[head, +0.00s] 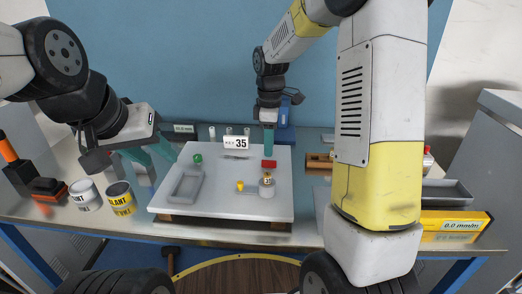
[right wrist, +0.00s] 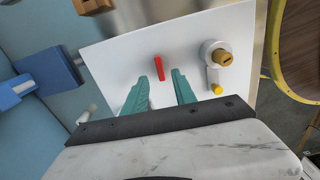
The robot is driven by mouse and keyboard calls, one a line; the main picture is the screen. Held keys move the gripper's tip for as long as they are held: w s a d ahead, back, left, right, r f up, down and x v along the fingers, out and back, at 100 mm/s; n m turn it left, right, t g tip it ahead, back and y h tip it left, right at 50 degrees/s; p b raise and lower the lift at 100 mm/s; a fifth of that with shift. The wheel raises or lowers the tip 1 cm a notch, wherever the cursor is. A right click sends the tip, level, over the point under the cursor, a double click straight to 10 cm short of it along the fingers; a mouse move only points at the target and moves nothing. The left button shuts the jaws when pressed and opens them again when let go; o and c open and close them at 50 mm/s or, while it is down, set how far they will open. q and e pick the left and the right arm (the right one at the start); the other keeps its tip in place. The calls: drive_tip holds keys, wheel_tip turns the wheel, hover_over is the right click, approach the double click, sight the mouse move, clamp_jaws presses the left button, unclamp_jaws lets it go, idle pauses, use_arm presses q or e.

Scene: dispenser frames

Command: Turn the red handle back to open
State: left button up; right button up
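The red handle (head: 269,163) is a small red bar on the pale panel (head: 222,205), near its right side. It also shows in the right wrist view (right wrist: 161,67), just ahead of the fingertips. My right gripper (head: 268,150) points down above the handle in the head view. In the right wrist view its teal fingers (right wrist: 168,78) are apart with nothing between them; I cannot tell whether either touches the handle. My left gripper (head: 155,160) hangs over the panel's left edge, its teal fingers apart and empty.
On the panel are a green knob (head: 198,158), a grey rimmed recess (head: 186,187), a brass fitting (head: 267,183) and a yellow knob (head: 240,186). A "35" sign (head: 240,143) stands at the back. Two cans, one yellow (head: 121,198), stand left. A yellow box (head: 455,225) is far right.

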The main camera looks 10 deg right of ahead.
sight(269, 164)
drive_tip(key=shift+f, duration=2.75)
clamp_jaws()
